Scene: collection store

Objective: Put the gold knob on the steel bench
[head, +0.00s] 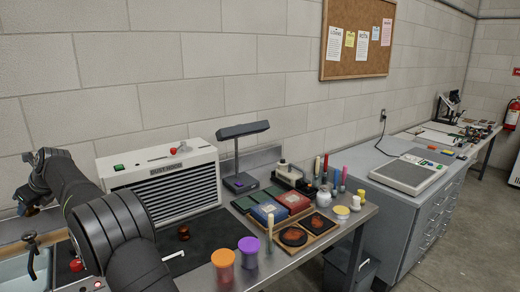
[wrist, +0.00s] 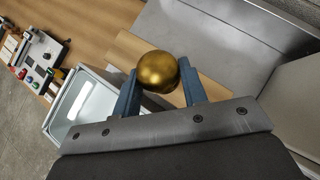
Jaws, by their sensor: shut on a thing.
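The gold knob (wrist: 158,71) is a shiny round ball held between the two blue fingertips of my gripper (wrist: 160,88) in the wrist view. It appears held above a wooden surface, and the height is hard to judge. A bare grey metal surface (wrist: 190,35) lies beyond the knob in the wrist view; I cannot tell for certain whether it is the steel bench. In the head view the steel bench (head: 345,222) runs along the wall with many things on it. My arm reaches to the far left there, and the fingertips are not clear.
A pale tray (wrist: 88,104) lies beside my gripper in the wrist view. In the head view, a white ventilated unit (head: 165,178), a lamp (head: 240,160), orange (head: 223,262) and purple (head: 248,250) cups and boxes crowd the bench. A black mat (head: 200,240) has some free room.

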